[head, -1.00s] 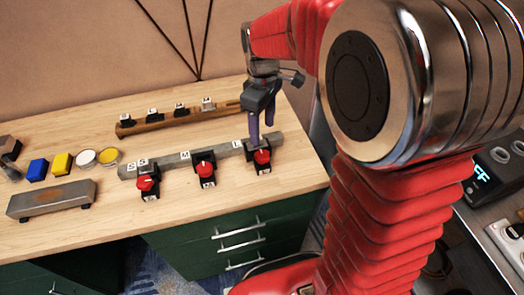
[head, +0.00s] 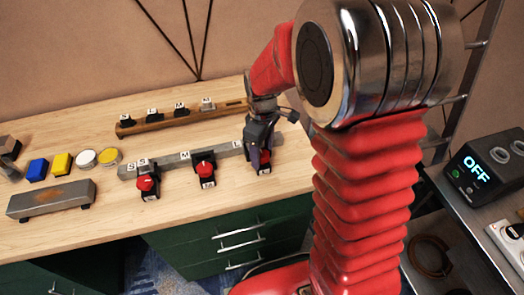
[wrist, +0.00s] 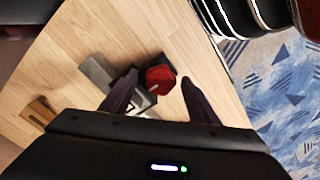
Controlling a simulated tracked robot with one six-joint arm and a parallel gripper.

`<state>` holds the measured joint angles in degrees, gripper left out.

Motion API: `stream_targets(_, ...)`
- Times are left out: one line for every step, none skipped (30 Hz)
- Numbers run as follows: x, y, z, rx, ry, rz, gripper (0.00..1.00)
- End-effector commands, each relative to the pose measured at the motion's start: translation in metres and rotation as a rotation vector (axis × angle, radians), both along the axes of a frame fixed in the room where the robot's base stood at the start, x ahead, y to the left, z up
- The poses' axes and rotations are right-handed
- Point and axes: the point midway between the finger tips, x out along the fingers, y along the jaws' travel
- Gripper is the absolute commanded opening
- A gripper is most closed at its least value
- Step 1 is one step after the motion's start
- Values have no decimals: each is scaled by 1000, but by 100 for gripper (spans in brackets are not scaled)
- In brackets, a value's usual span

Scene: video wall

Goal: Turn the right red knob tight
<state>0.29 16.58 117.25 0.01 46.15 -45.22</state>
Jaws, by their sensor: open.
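The right red knob (head: 266,156) sits on a black base at the right end of the grey bar (head: 220,153), partly hidden by my gripper in the head view. My gripper (head: 260,161) is open and points down at this knob. In the wrist view the red knob (wrist: 160,78) shows between the two dark fingertips of my gripper (wrist: 159,77), with a visible gap on the right side; contact on the left cannot be told. The middle red knob (head: 204,168) and left red knob (head: 147,184) stand on their own black bases along the bar.
A wooden rail (head: 150,126) with several black pieces lies behind the bar. Blue, yellow and white items and a grey block (head: 55,198) are at the left. The bench front edge lies close to the knobs.

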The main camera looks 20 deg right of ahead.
Motion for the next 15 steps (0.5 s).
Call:
stream_targets(0, 0, 0, 0, 0, 0, 55)
stream_targets(0, 0, 0, 0, 0, 0, 55)
stream_targets(0, 0, 0, 0, 0, 0, 55)
stream_targets(0, 0, 0, 0, 0, 0, 52)
stream_targets(0, 0, 0, 0, 0, 0, 50)
stream_targets(0, 0, 0, 0, 0, 0, 47)
stream_targets(0, 0, 0, 0, 0, 0, 45)
stream_targets(0, 0, 0, 0, 0, 0, 43)
stream_targets(0, 1, 0, 0, 0, 1, 40)
stream_targets(0, 1, 0, 0, 0, 1, 38)
stream_targets(0, 1, 0, 0, 0, 2, 36)
stream_targets(0, 1, 0, 0, 0, 1, 33)
stream_targets(0, 1, 0, 0, 0, 1, 31)
stream_targets(0, 1, 0, 0, 0, 1, 29)
stream_targets(0, 1, 0, 0, 0, 1, 26)
